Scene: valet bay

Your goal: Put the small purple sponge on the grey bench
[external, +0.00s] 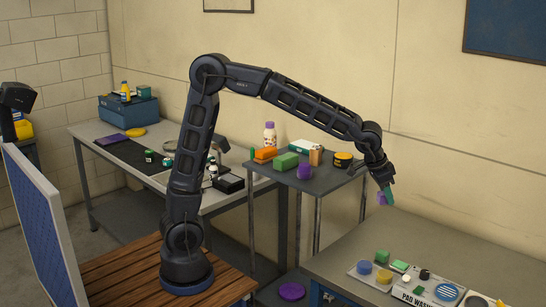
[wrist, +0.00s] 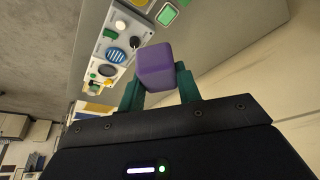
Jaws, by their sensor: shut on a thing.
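The small purple sponge (external: 382,199) is a rounded block held between the teal fingertips of my gripper (external: 385,195). In the wrist view the sponge (wrist: 156,67) sits squarely between the two fingers (wrist: 158,90), touching both. My gripper is shut on it and points downward, in the air near the back edge of the grey bench (external: 400,237) at the right. The bench top also shows behind the sponge in the wrist view (wrist: 228,30). The exact height above the bench is hard to tell.
On the right bench, a tray of coloured pads (external: 365,280) and a "PAD WASH" panel (external: 410,294) take up the front. The bench's back part is clear. A crowded grey stand (external: 330,184) is left of my gripper. Another cluttered bench (external: 90,130) stands far left. A wall is behind.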

